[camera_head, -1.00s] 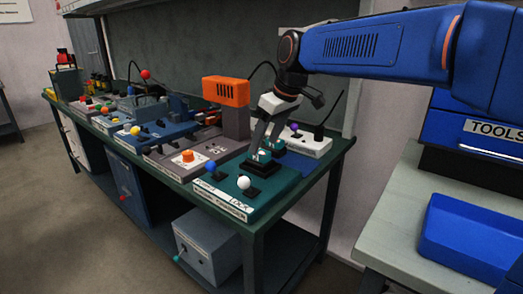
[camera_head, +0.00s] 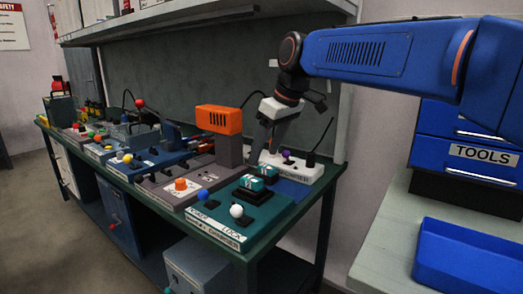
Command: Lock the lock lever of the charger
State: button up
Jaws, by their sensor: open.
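The charger is a teal panel (camera_head: 225,228) at the near right end of the bench, with POWER and LOCK on its label strip. The lock lever has a white ball knob (camera_head: 236,211) on a small dark base, beside the LOCK marking. The power lever has a blue ball knob (camera_head: 202,193) to its left. A teal block (camera_head: 251,183) sits in the black holder behind the white knob. My gripper (camera_head: 260,156) is open, behind and above that block, apart from the lock lever. Its fingers point down; the exact tip positions are hard to see.
Another teal block (camera_head: 268,173) sits behind the holder. A white unit (camera_head: 300,170) with a purple knob stands at the back right. An orange-topped device (camera_head: 218,121) stands left of my gripper. A blue tray (camera_head: 470,262) rests on the right table. Space in front of the charger is clear.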

aim_at(236, 211)
jog(key=k, duration=0.95)
